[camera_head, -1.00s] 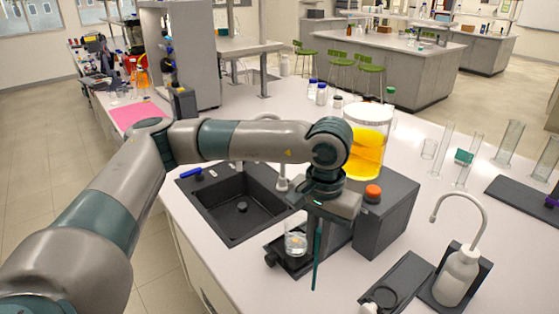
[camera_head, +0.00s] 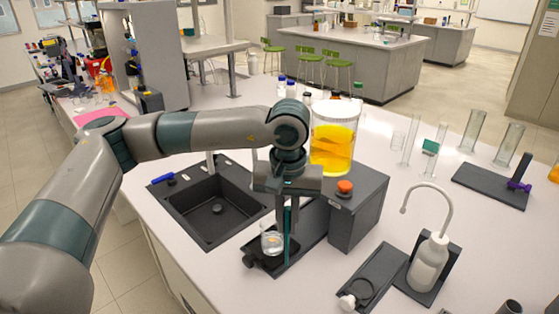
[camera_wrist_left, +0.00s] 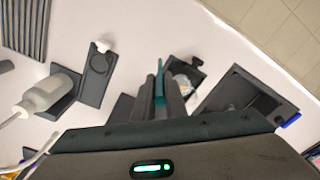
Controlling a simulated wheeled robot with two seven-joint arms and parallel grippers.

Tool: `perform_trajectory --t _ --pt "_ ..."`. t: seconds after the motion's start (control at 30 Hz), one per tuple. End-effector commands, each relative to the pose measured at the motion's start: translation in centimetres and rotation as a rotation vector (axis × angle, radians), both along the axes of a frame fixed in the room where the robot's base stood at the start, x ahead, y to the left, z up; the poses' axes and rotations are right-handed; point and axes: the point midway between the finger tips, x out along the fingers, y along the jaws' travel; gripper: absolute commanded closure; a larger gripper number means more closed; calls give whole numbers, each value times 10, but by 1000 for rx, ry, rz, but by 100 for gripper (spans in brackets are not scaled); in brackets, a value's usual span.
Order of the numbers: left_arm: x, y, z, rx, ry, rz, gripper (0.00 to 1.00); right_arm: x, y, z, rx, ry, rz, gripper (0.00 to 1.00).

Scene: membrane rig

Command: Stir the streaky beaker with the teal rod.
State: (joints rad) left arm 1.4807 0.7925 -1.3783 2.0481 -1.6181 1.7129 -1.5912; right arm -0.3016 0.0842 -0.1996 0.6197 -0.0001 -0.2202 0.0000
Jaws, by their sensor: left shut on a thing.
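My left gripper (camera_head: 287,205) is shut on the teal rod (camera_head: 288,224), which hangs roughly upright below the fingers. The rod also shows in the left wrist view (camera_wrist_left: 160,80), pointing away from the fingers. A small clear glass beaker (camera_head: 271,244) with liquid stands on a dark holder at the front of the black rig. The rod appears just right of the beaker in the head view; its lower end looks outside the glass. In the left wrist view the beaker (camera_wrist_left: 186,83) is partly hidden by a finger. My right gripper is out of view.
A dark box (camera_head: 358,212) with an orange knob and a jar of yellow liquid (camera_head: 333,142) stand right of the gripper. A black sink (camera_head: 205,212) lies left. A wash bottle (camera_head: 428,263) and a dark tray (camera_head: 372,281) are at front right.

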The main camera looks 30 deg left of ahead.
Motion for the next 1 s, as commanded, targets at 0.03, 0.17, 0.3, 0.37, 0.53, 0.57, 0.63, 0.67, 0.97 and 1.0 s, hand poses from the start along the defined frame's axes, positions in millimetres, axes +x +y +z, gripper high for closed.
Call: perform_trajectory --t 0.03,0.17,0.3,0.37,0.53,0.57,0.63,0.67,0.97,1.0 --pt "10 5 11 5 -15 79 100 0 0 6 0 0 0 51" --pt "34 19 29 22 -47 308 100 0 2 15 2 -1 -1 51" --pt "59 35 50 51 -79 555 100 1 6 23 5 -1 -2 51" --pt "68 42 58 63 -90 650 100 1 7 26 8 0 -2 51" --pt "84 56 74 96 -108 850 100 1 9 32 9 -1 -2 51" --pt "86 58 76 100 -109 873 100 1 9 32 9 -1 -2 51" --pt "89 61 78 106 -111 907 100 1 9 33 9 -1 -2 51" --pt "90 62 79 108 -112 919 100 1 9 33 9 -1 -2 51" --pt "90 62 79 109 -112 929 100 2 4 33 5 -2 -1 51" --pt "90 62 79 110 -112 928 100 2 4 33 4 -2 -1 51"
